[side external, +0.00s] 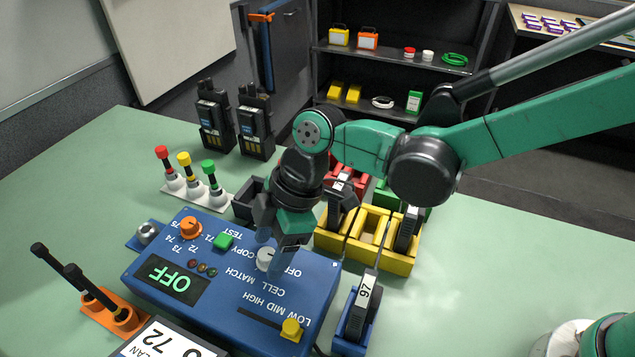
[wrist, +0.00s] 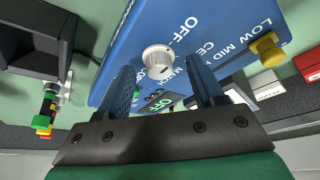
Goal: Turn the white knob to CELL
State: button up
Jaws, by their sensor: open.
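The white knob (side external: 266,258) is on top of the blue control box (side external: 225,318), with the words OFF, CELL and MATCH printed nearby. The box's display (side external: 172,282) reads OFF. In the wrist view the knob (wrist: 158,60) shows clearly, with a short dark mark on its face; its exact setting is hard to read. My gripper (side external: 273,250) is open and points down over the box, right at the knob. In the wrist view the knob appears in the gap between my two fingers (wrist: 161,72), apart from both. How far down the fingers reach beside it is unclear.
The box also carries an orange knob (side external: 190,228), a green button (side external: 223,241) and a yellow slider (side external: 291,329). A radio tagged 97 (side external: 361,308) stands close on the right. Yellow bins (side external: 367,245) stand behind. The table (side external: 500,270) is clear at right.

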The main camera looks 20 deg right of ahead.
grip_shut()
jog(key=shift+m, duration=0.3)
jog(key=m, duration=0.1)
jog(key=m+t, duration=0.1)
jog(key=m, duration=0.1)
jog(key=m+t, duration=0.1)
jog(key=m, duration=0.1)
jog(key=shift+s+a, duration=0.1)
jog(key=shift+s, duration=0.15)
jog(key=m+t+h, duration=0.1)
jog(key=m, duration=0.2)
jog(key=m+t+h, duration=0.1)
jog(key=m, duration=0.2)
jog(key=shift+s+a, duration=0.1)
jog(key=shift+a, duration=0.05)
dwell(0.5)
grip_release()
